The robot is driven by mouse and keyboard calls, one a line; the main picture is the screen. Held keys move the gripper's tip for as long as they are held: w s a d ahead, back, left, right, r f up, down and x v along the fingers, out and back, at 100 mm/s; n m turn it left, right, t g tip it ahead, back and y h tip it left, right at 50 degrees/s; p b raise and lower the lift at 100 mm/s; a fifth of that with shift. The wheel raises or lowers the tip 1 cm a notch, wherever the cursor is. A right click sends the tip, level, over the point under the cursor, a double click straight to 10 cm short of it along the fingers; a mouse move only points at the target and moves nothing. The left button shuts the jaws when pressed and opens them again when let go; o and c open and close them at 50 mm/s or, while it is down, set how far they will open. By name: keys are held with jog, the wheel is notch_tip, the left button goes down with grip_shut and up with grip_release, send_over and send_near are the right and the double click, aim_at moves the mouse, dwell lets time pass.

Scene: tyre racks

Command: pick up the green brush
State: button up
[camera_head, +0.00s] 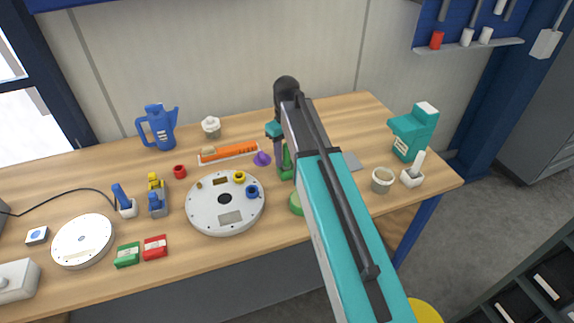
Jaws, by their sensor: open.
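A green upright piece (287,161), which looks like part of the green brush, shows at the left edge of my arm near the table's middle. Most of it is hidden behind the arm, so I cannot tell its full shape. My arm reaches from the lower right over the table. Its wrist bends down at the far end, with my gripper (278,146) open just above or beside the green piece. The fingertips are too small and covered to tell whether they touch it. A rounded green thing (296,204) also peeks out nearer, partly behind the arm.
A purple cone (262,159) and an orange level-like tool (229,153) lie left of the gripper. A large grey disc (226,201) is nearer. The wall rises behind the table.

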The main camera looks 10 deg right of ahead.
grip_shut()
jog(key=shift+r, duration=0.1)
jog(key=shift+r+b, duration=1.4)
jog(key=shift+r, duration=3.55)
